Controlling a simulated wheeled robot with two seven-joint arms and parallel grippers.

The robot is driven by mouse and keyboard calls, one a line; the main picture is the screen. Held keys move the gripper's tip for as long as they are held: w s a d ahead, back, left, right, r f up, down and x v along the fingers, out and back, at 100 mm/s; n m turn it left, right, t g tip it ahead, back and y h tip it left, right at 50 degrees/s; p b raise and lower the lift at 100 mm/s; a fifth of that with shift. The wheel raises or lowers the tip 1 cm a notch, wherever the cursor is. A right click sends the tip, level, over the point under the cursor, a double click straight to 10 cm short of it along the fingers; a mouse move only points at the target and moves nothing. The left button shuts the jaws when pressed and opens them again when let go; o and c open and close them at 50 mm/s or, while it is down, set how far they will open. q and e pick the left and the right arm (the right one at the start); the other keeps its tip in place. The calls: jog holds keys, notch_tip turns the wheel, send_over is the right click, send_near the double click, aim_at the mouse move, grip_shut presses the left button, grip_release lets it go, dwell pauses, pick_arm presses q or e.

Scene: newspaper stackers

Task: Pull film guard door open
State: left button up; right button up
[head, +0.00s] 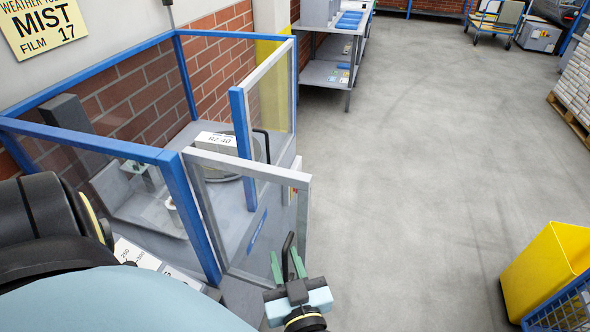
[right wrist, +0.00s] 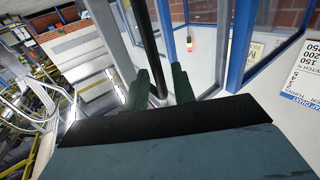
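The film guard (head: 80,138) is a blue-framed box with clear panels at the left of the head view. Its near door (head: 248,168) has a grey frame and clear pane, and stands at an angle to the near blue post. A dark bar handle (head: 287,246) is on this door's outer side. My right gripper (head: 289,266) is at the handle, with green fingers either side of it. In the right wrist view, the handle (right wrist: 149,45) passes between the spread fingers (right wrist: 160,82), with a gap visible. My left gripper is out of view.
A second grey-framed panel (head: 270,66) with a dark handle stands behind. A grey shelf table (head: 330,75) is at the back, and a yellow bin (head: 545,268) at the lower right. The grey floor (head: 420,170) between is clear.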

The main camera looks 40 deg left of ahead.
jog(key=v, duration=1.2)
jog(key=shift+d+b, duration=0.2)
jog(key=shift+b, duration=0.15)
jog(key=shift+s, duration=0.1)
jog(key=w+d+f+m+g+h+b, duration=0.1)
jog(key=d+f+h+b, duration=0.15)
jog(key=d+f, duration=0.65)
jog(key=w+d+f+m+h+b, duration=0.1)
jog(key=d+f+m+h+b, duration=0.2)
jog(key=f, duration=1.3)
jog(key=w+d+f+g+h+b, duration=0.1)
jog(key=d+f+h, duration=0.4)
jog(key=f, duration=0.7)
jog(key=s+d+f+m+g+h+b, duration=0.25)
jog(key=s+d+f, duration=0.45)
jog(key=d+f, duration=0.6)
jog(key=s+d+f+m+g+h+b, duration=0.1)
jog(key=s+d+f+g, duration=0.1)
jog(key=s+d+f, duration=0.2)
jog(key=s+d+f+m+g+h+b, duration=0.1)
jog(key=s+d+f, duration=0.3)
jog(key=s, duration=0.6)
jog(key=shift+d+f+m+g+b, duration=0.15)
jog(key=shift+d+m+g+b, duration=0.35)
jog(key=shift+d, duration=0.75)
